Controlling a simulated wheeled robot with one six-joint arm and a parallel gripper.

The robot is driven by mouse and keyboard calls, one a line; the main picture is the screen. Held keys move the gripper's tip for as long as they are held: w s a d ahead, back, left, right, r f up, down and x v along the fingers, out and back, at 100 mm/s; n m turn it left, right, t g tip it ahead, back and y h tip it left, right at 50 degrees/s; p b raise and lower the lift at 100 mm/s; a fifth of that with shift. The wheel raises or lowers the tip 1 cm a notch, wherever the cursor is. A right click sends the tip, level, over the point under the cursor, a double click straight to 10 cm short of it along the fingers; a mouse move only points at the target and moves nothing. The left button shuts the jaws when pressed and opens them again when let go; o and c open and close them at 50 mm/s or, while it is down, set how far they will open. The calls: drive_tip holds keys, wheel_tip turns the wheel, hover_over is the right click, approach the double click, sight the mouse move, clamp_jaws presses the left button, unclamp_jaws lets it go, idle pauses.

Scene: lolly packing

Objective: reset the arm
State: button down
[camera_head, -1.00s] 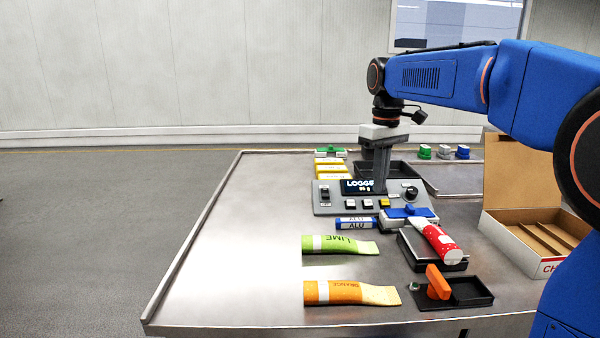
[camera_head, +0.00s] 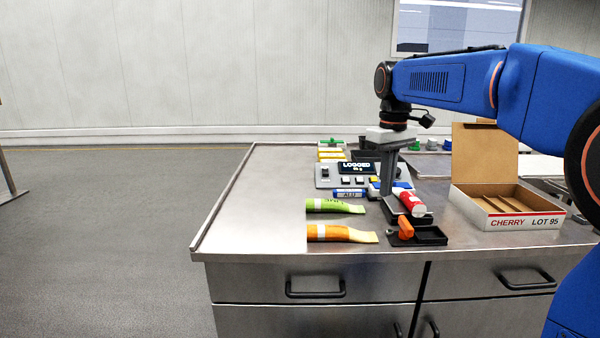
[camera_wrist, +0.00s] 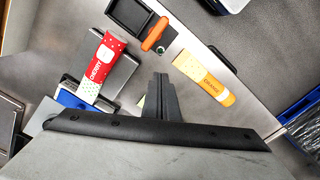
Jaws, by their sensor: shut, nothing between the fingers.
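My blue arm reaches in from the right in the head view. My gripper (camera_head: 388,192) points down over the bench, shut and empty, just in front of the grey logger panel (camera_head: 322,183). In the wrist view the closed fingertips (camera_wrist: 160,80) show between the red CHERRY packet (camera_wrist: 100,68) and the orange packet (camera_wrist: 206,80), with nothing held. In the head view the red packet (camera_head: 412,204) lies on a dark plate, and the orange packet (camera_head: 340,233) lies at the front left.
A green packet (camera_head: 334,206) lies behind the orange one. An orange-handled black device (camera_head: 430,236) sits near the front edge. An open carton marked CHERRY LOT 95 (camera_head: 526,222) stands at the right. The bench's left part (camera_head: 258,205) is clear.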

drive_tip(key=s+d+f+m+t, duration=0.1)
drive_tip(key=s+d+f+m, duration=0.15)
drive_tip(key=s, duration=0.65)
drive_tip(key=s+d+f+m+t, duration=0.15)
drive_tip(key=s+f, duration=0.25)
drive_tip(key=s, duration=0.5)
drive_tip(key=s+d+f+m+t, duration=0.2)
drive_tip(key=s+d+f, duration=0.1)
drive_tip(key=s+f, duration=0.9)
drive_tip(key=s, duration=0.2)
drive_tip(key=shift+s+f, duration=0.25)
drive_tip(key=shift+s, duration=0.05)
